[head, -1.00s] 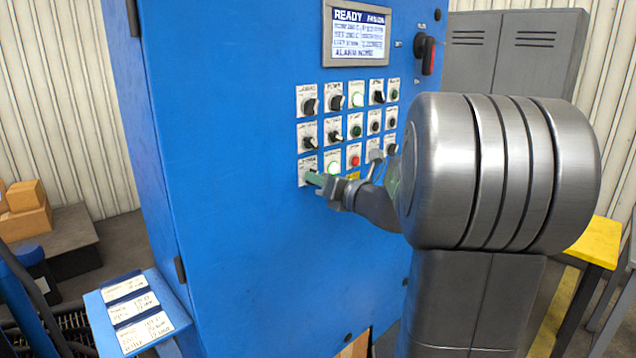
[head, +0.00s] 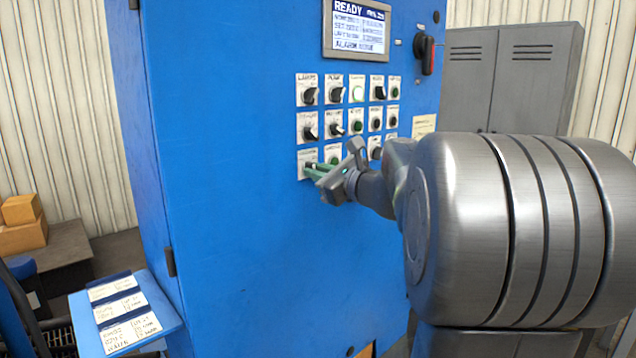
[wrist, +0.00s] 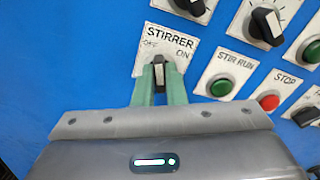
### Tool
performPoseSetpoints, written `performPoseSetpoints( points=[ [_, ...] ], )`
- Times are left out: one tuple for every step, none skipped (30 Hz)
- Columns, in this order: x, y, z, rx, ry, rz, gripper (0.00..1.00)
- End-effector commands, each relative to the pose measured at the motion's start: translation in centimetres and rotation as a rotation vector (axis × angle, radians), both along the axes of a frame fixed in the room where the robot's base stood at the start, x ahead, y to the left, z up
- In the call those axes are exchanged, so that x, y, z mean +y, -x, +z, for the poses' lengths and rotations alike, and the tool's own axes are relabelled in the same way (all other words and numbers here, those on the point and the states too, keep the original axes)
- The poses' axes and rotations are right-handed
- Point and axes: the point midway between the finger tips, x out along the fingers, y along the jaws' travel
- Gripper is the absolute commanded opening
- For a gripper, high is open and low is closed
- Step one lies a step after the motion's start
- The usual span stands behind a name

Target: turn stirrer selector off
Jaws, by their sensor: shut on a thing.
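The stirrer selector (wrist: 158,77) is a black knob with a pale pointer line on a white plate marked STIRRER, OFF at left and ON at right. In the wrist view the knob stands nearly upright in the picture; its exact setting is hard to tell. My gripper (wrist: 159,92) has its two green fingers shut on the knob, one on each side. In the head view my gripper (head: 312,171) reaches the lower left of the button panel, and its fingers partly cover the selector's plate (head: 307,156). The green STIR RUN button (wrist: 221,87) beside it looks dark.
Other knobs and buttons sit close by, including a red STOP button (wrist: 269,102) and a black knob (wrist: 267,24). A display (head: 357,30) reading READY is above. A red-handled switch (head: 427,54) is at upper right. The blue cabinet face below the panel is clear.

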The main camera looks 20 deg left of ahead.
Motion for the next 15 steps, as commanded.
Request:
performPoseSetpoints(
  points=[
    [0.02, 0.03, -0.33, -0.025, 0.011, 0.001, 0.0],
    [0.02, 0.03, -0.31, -0.038, 0.016, 0.001, 0.0],
    [0.03, 0.03, -0.29, -0.053, 0.023, 0.001, 0.0],
    [0.02, 0.05, -0.27, -0.065, 0.028, 0.001, 0.0],
    [0.02, 0.04, -0.25, -0.075, 0.031, 0.001, 0.0],
    [0.02, 0.04, -0.23, -0.087, 0.036, 0.001, 0.0],
    [0.02, 0.04, -0.2, -0.094, 0.039, 0.001, 0.0],
    [0.02, 0.04, -0.18, -0.101, 0.042, 0.001, 0.0],
    [0.01, 0.04, -0.16, -0.109, 0.047, 0.0, 0.0],
    [0.0, 0.04, -0.15, -0.115, 0.049, 0.0, 0.0],
    [0.0, 0.04, -0.12, -0.119, 0.051, 0.0, 0.0],
    [0.0, 0.03, -0.11, -0.123, 0.052, 0.0, 0.0],
    [0.0, 0.03, -0.1, -0.125, 0.053, 0.0, 0.0],
    [0.0, 0.03, -0.08, -0.127, 0.054, 0.0, 0.0],
    [0.0, 0.03, -0.07, -0.129, 0.055, 0.0, 0.0]
  ],
)
